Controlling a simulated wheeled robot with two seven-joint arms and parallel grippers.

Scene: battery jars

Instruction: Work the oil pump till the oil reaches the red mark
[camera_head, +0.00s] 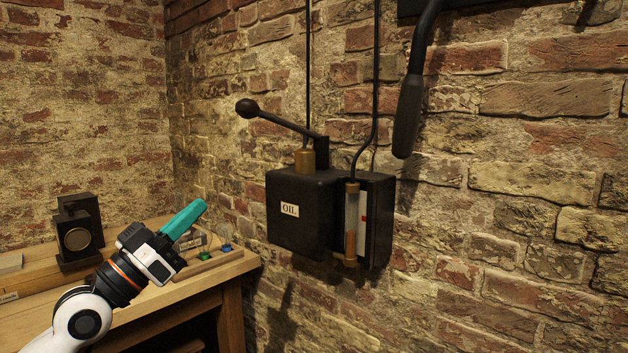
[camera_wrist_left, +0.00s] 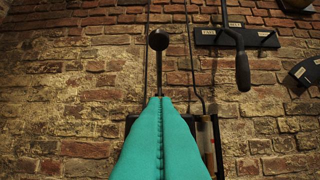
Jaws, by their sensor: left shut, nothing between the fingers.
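The oil pump (camera_head: 297,222) is a black box labelled OIL on the brick wall. Its lever (camera_head: 285,122) slants up to the left from a pivot on top and ends in a dark ball knob (camera_head: 247,108). A glass gauge (camera_head: 351,215) stands on its right side, with brownish oil (camera_head: 350,242) in the lower part. A pale strip with a small reddish patch shows beside the glass. My left gripper (camera_head: 198,207) is shut and empty, below and left of the knob, apart from the pump. In the left wrist view the knob (camera_wrist_left: 158,40) shows beyond the shut teal fingers (camera_wrist_left: 158,140).
A wooden bench (camera_head: 215,275) is under my left arm, with a black lamp-like device (camera_head: 78,232) and small blue and green pieces on it. A black handle (camera_head: 408,115) hangs right of the pump. Thin pipes run up the wall. The air between gripper and lever looks clear.

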